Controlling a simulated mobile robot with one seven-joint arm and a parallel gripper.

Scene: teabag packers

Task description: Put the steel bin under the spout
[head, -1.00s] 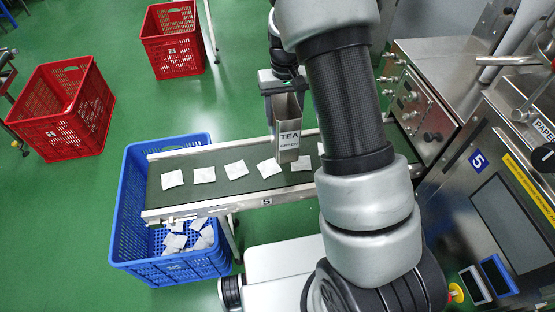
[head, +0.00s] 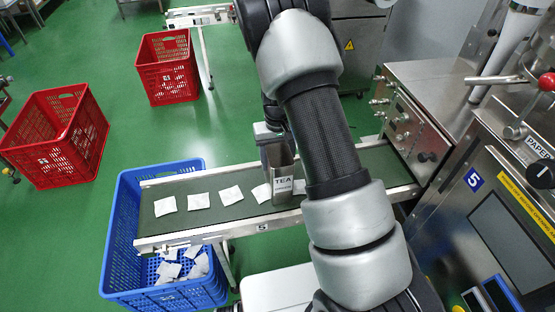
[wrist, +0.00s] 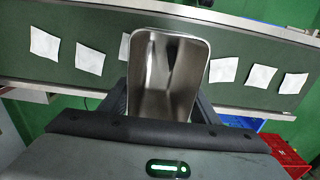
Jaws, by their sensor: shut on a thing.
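The steel bin (head: 281,184) carries a TEA label and is upright over the conveyor in the head view. In the wrist view the bin (wrist: 167,75) shows its open top and looks empty inside. My gripper (wrist: 165,105) is shut on the bin, a finger on either side of it. In the head view my gripper (head: 268,137) is partly hidden behind my arm. I cannot tell whether the bin touches the belt. I cannot make out the spout for certain in either view.
White teabags (head: 198,201) lie in a row on the conveyor (head: 166,190). A blue crate (head: 118,225) with teabags stands under its left end. Red crates (head: 60,140) stand on the floor. The steel machine (head: 440,85) is at the right, with a panel marked 5.

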